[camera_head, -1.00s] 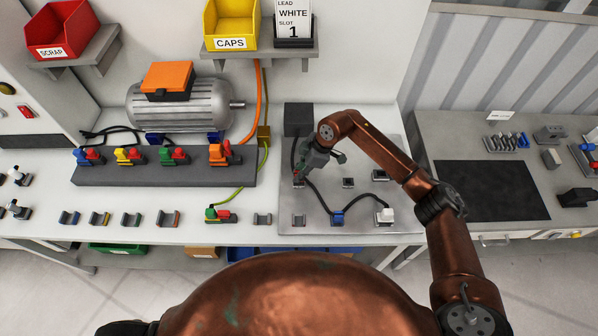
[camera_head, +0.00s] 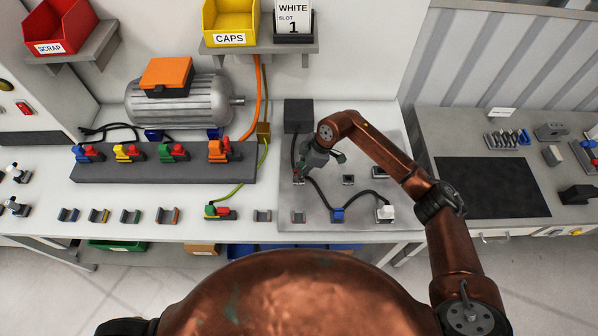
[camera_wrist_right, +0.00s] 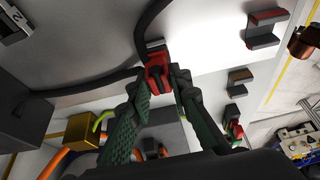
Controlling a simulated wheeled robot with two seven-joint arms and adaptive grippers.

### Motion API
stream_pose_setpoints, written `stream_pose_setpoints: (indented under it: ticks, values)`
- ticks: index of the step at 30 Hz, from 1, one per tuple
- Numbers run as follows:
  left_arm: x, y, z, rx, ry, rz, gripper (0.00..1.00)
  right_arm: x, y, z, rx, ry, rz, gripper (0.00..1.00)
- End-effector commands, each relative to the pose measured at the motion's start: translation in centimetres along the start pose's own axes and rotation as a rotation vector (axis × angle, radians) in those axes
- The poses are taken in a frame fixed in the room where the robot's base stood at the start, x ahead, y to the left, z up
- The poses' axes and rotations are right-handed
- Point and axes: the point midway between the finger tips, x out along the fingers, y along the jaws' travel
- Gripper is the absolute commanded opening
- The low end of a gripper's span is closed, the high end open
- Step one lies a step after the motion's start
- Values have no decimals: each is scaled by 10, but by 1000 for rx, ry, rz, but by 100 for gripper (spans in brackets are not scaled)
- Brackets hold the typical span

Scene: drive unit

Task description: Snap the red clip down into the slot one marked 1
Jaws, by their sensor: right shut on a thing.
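My right gripper (camera_head: 299,174) is low over the left part of the grey metal plate (camera_head: 320,198). It also shows in the right wrist view (camera_wrist_right: 163,85), with its two green-grey fingers closed on the red clip (camera_wrist_right: 157,72). The black cable (camera_wrist_right: 140,35) runs at the clip. In the head view the gripper mostly hides the clip and whatever lies under it. My left gripper is not in view.
A blue clip (camera_head: 337,215) and a white plug (camera_head: 385,213) sit along the cable on the plate. An empty holder (camera_head: 298,217) is at front left. A black box (camera_head: 298,117) stands behind. The card (camera_head: 293,20) reads WHITE, SLOT 1.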

Motion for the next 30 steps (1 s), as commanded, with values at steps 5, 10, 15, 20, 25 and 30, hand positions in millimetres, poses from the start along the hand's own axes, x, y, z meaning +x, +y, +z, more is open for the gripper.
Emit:
stream_pose_setpoints:
  ticks: [5, 10, 15, 20, 25, 30]
  values:
    - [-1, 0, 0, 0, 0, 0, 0, 3, -1, 1, 0, -1, -2, 19]
    - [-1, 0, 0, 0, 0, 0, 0, 3, -1, 1, 0, -1, -2, 31]
    - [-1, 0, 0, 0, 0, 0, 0, 2, 0, 1, 0, -1, -1, 38]
    - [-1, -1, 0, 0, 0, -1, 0, 2, 0, 1, 0, -1, -1, 38]
    - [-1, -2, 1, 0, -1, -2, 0, -7, 1, 1, 0, 0, 1, 38]
    - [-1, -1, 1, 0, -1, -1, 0, -37, 1, 1, 0, -1, 3, 38]
